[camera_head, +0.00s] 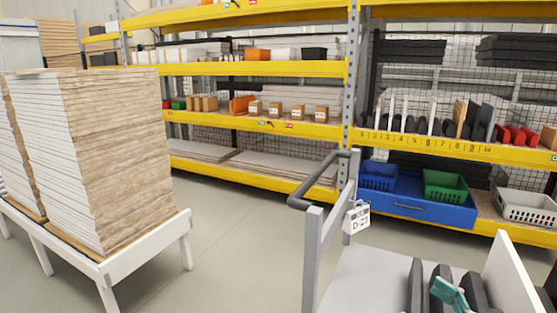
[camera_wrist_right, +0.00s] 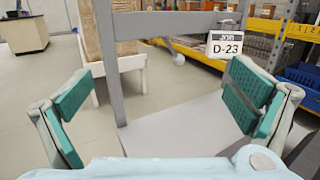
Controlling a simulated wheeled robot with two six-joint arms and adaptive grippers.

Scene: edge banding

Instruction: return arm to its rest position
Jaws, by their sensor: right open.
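My right gripper (camera_wrist_right: 160,98) is open and empty in the right wrist view, with its two green-padded fingers wide apart. The grey cart (camera_wrist_right: 172,130) shows between and beyond the fingers. In the head view a small teal part of my right gripper (camera_head: 450,294) shows at the bottom right, over the cart top (camera_head: 372,285) and among the dark upright pieces (camera_head: 415,287). The rest of my right arm is hidden or out of frame. My left gripper is not in view.
The cart has a grey post and dark handle (camera_head: 325,178) and a D-23 tag (camera_head: 357,217). A white panel (camera_head: 511,278) stands upright on it. A white table (camera_head: 125,262) bears stacked boards (camera_head: 125,150). Yellow shelving (camera_head: 270,175) stands behind. Floor between is clear.

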